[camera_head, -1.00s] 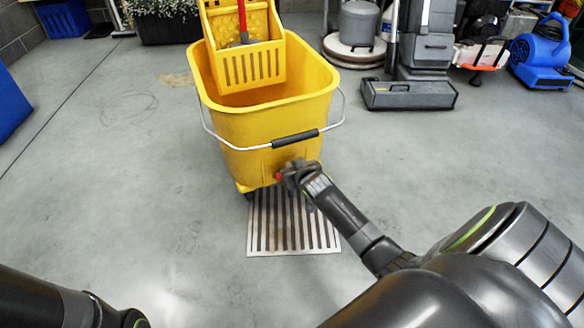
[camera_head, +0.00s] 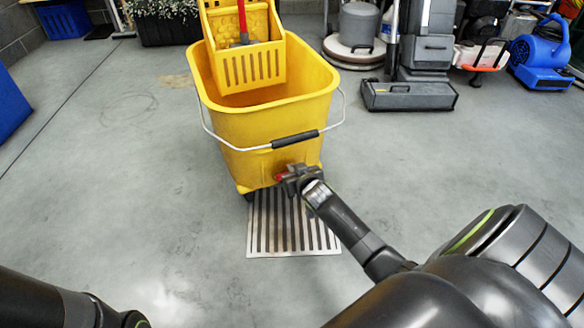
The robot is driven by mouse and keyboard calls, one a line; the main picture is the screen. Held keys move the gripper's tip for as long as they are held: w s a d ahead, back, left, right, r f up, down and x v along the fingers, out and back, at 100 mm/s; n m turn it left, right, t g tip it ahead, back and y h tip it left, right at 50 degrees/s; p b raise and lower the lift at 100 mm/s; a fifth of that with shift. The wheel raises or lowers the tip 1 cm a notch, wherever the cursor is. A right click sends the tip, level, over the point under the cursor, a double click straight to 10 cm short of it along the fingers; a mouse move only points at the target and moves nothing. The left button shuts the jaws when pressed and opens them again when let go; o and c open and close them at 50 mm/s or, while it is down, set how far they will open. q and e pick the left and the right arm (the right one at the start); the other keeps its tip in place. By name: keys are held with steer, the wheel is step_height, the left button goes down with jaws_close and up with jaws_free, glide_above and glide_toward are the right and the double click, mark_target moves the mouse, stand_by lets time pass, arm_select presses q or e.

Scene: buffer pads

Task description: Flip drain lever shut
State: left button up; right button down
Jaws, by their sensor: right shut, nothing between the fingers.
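A yellow mop bucket (camera_head: 228,125) stands upright in the middle of the floor. The red drain lever (camera_head: 281,177) shows low on the bucket's front, just left of my right gripper's tip. My right gripper (camera_head: 288,181) is shut with nothing between its fingers. It is at the lever, close to the bucket's front wall, and hides part of the lever. I cannot tell whether it touches the lever. Only a piece of my left arm shows at the lower left, and my left gripper is out of view.
A metal floor grate (camera_head: 290,240) lies under the bucket's front. A wire handle with a black grip (camera_head: 295,139) hangs across the front. Grey cleaning machines (camera_head: 408,96) and a blue blower (camera_head: 541,55) stand at the back right.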

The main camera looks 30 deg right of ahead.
steer(key=shift+s+f, duration=0.25)
steer(key=f, duration=0.1)
steer(key=s, duration=0.1)
steer(key=s+f, duration=0.1)
steer(key=shift+a+f, duration=0.25)
steer(key=shift+f, duration=0.1)
steer(key=shift+r, duration=0.1)
steer(key=shift+r+p, duration=0.6)
steer(key=shift+r, duration=0.15)
steer(key=shift+s+f, duration=0.1)
